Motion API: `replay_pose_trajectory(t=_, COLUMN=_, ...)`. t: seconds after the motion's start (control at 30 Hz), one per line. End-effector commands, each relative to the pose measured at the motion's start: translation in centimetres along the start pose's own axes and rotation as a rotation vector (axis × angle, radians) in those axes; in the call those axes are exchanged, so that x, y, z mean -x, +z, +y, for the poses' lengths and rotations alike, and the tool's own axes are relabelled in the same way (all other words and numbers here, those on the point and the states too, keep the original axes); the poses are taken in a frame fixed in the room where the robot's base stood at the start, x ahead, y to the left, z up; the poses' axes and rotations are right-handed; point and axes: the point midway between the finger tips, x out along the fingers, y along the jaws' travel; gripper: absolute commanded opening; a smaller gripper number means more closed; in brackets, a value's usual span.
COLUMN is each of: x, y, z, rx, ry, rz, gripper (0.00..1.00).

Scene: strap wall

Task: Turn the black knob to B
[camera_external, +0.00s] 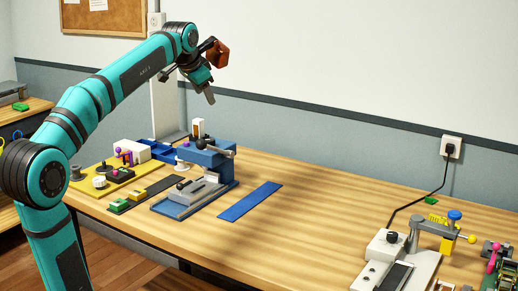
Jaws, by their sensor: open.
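My gripper (207,92) is raised in the air above the back left of the table, well apart from everything on it. Its jaws are open and I see nothing between them. A yellow board (78,187) at the table's left end carries small knobs. One black knob (103,168) stands at its back, near a white round knob (99,182). Another black knob (392,237) sits on a white fixture at the front right. I cannot tell which black knob is the task's. No letter B or pointer direction is readable at this size.
A blue vise-like fixture (215,160) stands right of the yellow board, with a blue strip (250,201) beside it. A dark strip (146,193) with green and yellow blocks lies in front. The table's middle (310,215) is clear. A black cable (420,200) runs to a wall socket.

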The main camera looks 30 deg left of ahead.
Motion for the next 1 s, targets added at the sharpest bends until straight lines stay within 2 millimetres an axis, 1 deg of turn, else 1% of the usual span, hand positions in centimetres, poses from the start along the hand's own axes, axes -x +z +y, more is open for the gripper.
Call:
replay_pose_trajectory(t=0.03, x=-0.7, y=-0.8, z=-0.9, rx=-0.013, ry=0.016, rz=-0.035, gripper=0.52)
replay_pose_trajectory(t=0.1, x=-1.3, y=-1.5, z=-1.9, rx=-0.037, ry=0.043, rz=-0.085, gripper=0.52)
replay_pose_trajectory(t=0.3, x=-3.3, y=-3.4, z=-4.6, rx=-0.103, ry=0.128, rz=-0.221, gripper=0.52)
replay_pose_trajectory(t=0.6, x=-6.2, y=-5.1, z=-8.1, rx=-0.190, ry=0.273, rz=-0.397, gripper=0.52)
replay_pose_trajectory(t=0.8, x=-7.0, y=-5.5, z=-9.2, rx=-0.220, ry=0.329, rz=-0.451, gripper=0.52)
replay_pose_trajectory(t=1.0, x=-7.7, y=-5.2, z=-9.1, rx=-0.225, ry=0.339, rz=-0.461, gripper=0.52)
